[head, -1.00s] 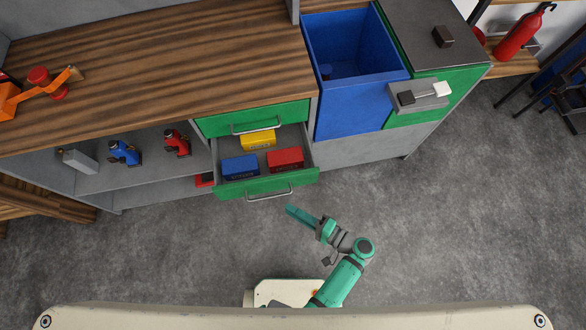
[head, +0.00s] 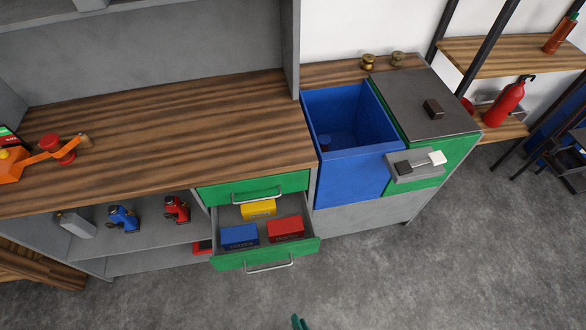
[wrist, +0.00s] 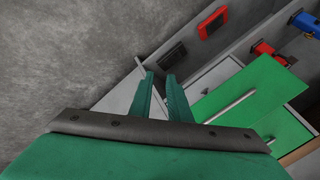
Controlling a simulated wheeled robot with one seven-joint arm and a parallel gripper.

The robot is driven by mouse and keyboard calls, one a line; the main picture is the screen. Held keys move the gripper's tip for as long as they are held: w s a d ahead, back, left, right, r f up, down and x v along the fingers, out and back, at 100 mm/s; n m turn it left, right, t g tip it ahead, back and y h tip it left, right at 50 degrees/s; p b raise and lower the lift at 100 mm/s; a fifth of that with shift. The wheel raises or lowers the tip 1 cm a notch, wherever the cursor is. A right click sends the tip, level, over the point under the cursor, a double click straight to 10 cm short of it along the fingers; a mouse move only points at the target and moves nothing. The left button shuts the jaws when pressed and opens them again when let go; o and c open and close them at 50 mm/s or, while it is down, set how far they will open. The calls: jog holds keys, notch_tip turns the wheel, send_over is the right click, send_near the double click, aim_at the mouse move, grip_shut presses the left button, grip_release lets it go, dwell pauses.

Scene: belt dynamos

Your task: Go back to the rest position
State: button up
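My gripper (wrist: 160,92) shows in the wrist view with its two green fingers apart and nothing between them. Only a green tip of it shows at the bottom edge of the head view (head: 298,322), in front of the open drawer and apart from it. The rest of my arm is out of the head view.
The open green drawer (head: 267,258) juts out, holding yellow (head: 258,208), blue (head: 239,236) and red (head: 285,229) boxes. A blue bin (head: 352,175) stands right of it. The grey floor (head: 430,285) is clear at the lower right.

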notch_tip(320, 180, up, 31)
jog(key=s+a+n+t+h, duration=0.1)
jog(key=a+n+t+h, duration=0.1)
jog(key=n+t, duration=0.5)
jog(key=shift+t+h, duration=0.3)
jog(key=shift+t, duration=0.2)
jog(key=shift+f, duration=0.15)
